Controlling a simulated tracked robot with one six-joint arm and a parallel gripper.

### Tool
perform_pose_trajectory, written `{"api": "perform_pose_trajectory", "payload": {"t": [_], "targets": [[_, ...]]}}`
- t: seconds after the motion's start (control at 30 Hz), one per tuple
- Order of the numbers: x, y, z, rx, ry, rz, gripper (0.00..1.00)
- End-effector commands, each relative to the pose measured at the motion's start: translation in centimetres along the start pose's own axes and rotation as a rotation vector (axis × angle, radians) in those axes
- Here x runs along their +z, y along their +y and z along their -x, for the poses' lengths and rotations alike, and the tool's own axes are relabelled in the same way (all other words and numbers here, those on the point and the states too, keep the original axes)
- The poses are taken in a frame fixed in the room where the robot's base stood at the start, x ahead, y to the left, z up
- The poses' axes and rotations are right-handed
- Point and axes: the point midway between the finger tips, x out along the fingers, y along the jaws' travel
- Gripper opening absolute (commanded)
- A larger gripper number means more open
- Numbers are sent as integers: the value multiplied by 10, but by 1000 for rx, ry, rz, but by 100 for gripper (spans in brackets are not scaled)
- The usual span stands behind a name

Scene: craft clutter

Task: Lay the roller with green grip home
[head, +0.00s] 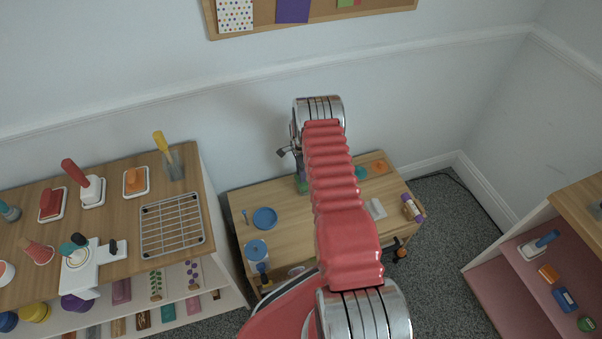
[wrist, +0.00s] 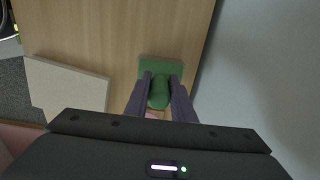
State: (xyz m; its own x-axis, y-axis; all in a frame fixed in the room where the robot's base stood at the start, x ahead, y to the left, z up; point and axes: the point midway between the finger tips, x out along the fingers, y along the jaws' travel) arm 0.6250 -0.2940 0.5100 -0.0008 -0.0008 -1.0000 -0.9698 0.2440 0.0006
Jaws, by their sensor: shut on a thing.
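My gripper (wrist: 161,98) is shut on a rounded green grip (wrist: 159,93) in the wrist view, which I take to be the roller's. A flat green rectangular piece (wrist: 160,68) shows just beyond the fingertips, over the low wooden table. I cannot tell whether it is part of the held thing or a separate piece under it, nor whether they touch the table. In the head view a bit of green (head: 303,185) shows left of my red arm. My arm hides the gripper's fingers there.
The low wooden table (head: 290,233) carries blue dishes (head: 265,218), a pale block (head: 376,208), and a purple-ended roll (head: 412,207) at its right. A wooden shelf with a wire rack (head: 171,224) stands left, a pink-lined shelf (head: 505,277) right. The wall is close behind the table.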

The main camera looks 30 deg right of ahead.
Motion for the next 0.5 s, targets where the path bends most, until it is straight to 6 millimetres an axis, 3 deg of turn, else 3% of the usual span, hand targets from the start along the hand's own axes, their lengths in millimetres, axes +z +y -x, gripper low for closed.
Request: {"api": "perform_pose_trajectory", "payload": {"t": [0.03,0.07,0.33,0.5], "targets": [[0,0,-1,0,0,0,0],[0,0,0,-1,0,0,24],[0,0,0,-1,0,0,43],[0,0,0,-1,0,0,44]]}}
